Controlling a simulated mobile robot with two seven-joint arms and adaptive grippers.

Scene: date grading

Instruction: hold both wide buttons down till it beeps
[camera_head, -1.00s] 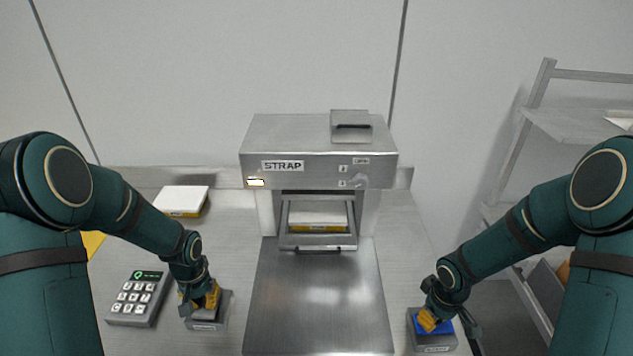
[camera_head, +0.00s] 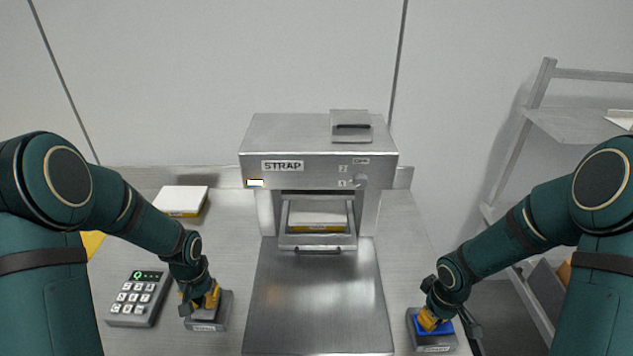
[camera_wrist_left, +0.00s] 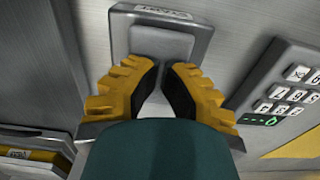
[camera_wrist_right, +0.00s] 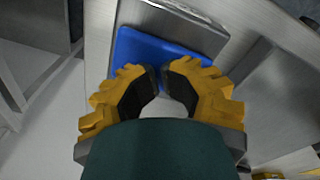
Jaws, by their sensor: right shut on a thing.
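The left wide button is a grey pad (camera_wrist_left: 160,42) on a grey box (camera_head: 218,318), left of the steel plate. My left gripper (camera_head: 207,300) is over it, fingertips pointing down at the pad and almost together; nothing shows between them. The right wide button is a blue pad (camera_wrist_right: 190,42) on a grey box (camera_head: 433,347), right of the plate. My right gripper (camera_head: 428,322) is shut at the blue pad, its fingertips against it. The fingers hide part of each pad; how far either is pressed I cannot tell.
The STRAP machine (camera_head: 300,135) stands at the back centre, with a white-topped box (camera_head: 320,217) in its opening and a lit window (camera_head: 256,183). A keypad (camera_head: 138,298) with a green display lies at the left. Another box (camera_head: 182,200) sits behind it. The steel plate (camera_head: 318,300) is clear.

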